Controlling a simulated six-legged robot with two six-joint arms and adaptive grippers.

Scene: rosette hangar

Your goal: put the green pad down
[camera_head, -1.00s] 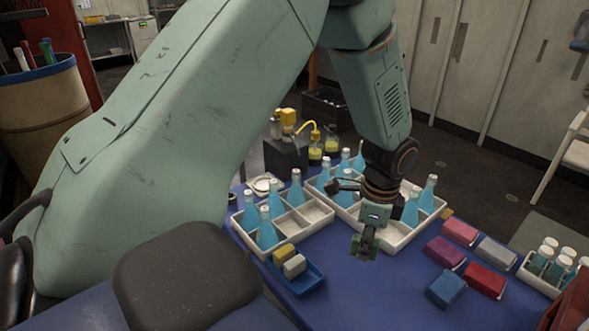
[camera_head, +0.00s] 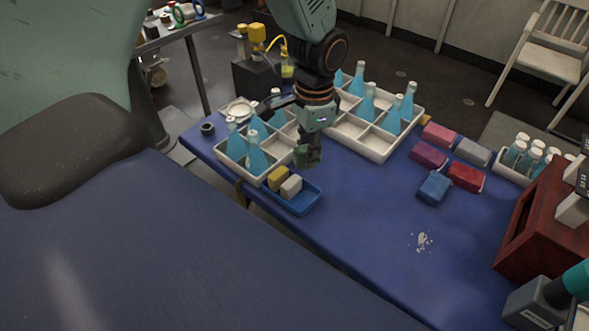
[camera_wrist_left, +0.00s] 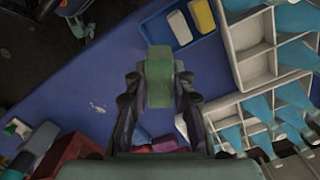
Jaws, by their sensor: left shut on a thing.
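My left gripper (camera_head: 309,158) is shut on the green pad (camera_wrist_left: 159,78), which stands out between its fingers in the left wrist view. In the head view the pad is a small dark green block (camera_head: 303,156) at the fingertips, partly hidden. The gripper hangs above the blue table, just behind a small blue tray (camera_head: 308,205). The tray holds a yellow pad (camera_head: 278,178) and a whitish pad (camera_head: 291,187). In the left wrist view the tray (camera_wrist_left: 153,31) is beyond the green pad.
White divided crates (camera_head: 375,150) with blue bottles stand behind and left of the gripper. Red, purple, grey and blue packs (camera_head: 434,188) lie to the right. A dark red box (camera_head: 530,235) is at the right edge. The table's front middle is clear except for a white stain (camera_head: 422,240).

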